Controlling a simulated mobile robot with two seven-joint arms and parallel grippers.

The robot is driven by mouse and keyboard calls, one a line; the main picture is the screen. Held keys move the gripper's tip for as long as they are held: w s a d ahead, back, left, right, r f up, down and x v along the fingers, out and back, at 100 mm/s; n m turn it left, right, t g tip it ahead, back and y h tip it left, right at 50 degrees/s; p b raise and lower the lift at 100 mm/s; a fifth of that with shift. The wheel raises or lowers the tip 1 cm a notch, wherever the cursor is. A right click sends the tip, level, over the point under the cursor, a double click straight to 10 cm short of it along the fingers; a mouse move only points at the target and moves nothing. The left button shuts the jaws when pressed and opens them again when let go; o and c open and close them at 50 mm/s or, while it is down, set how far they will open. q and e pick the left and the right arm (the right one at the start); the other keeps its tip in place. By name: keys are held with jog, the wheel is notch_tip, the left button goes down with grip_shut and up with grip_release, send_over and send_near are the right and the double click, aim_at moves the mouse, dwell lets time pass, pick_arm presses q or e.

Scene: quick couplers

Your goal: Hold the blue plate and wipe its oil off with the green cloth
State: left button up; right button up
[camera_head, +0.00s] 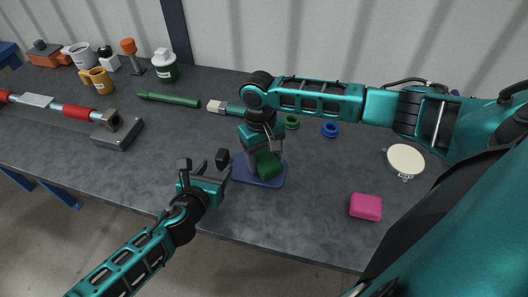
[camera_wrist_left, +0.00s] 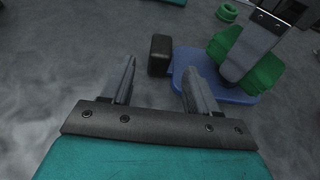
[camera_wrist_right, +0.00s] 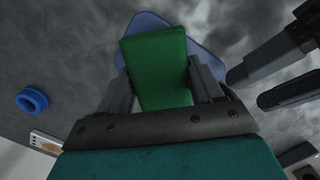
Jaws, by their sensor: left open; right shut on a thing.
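The blue plate (camera_head: 272,182) lies flat on the grey table near its front edge. A black block (camera_wrist_left: 160,55) stands at its left edge in the left wrist view; I cannot tell whether it is joined to the plate. My right gripper (camera_head: 258,153) is shut on the green cloth (camera_wrist_right: 158,65) and holds it over the plate; I cannot tell whether they touch. The cloth hides part of the plate, and no oil shows. My left gripper (camera_head: 204,164) is open and empty, left of the plate, with the block just beyond its fingertips.
A pink block (camera_head: 365,207) and a round white item (camera_head: 405,160) lie to the right. Green (camera_head: 292,122) and blue rings (camera_head: 330,129) and a brush (camera_head: 222,107) lie behind. A green rod (camera_head: 168,99), mugs and a metal block (camera_head: 118,134) occupy the left and back.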

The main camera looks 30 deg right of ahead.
dwell(0.4)
pick_arm(q)
jog(key=shift+x, duration=0.9)
grip_shut()
dwell(1.4)
jog(key=shift+f, duration=0.1)
pick_arm(e)
jog(key=o, duration=0.4)
jog(key=c, duration=0.5)
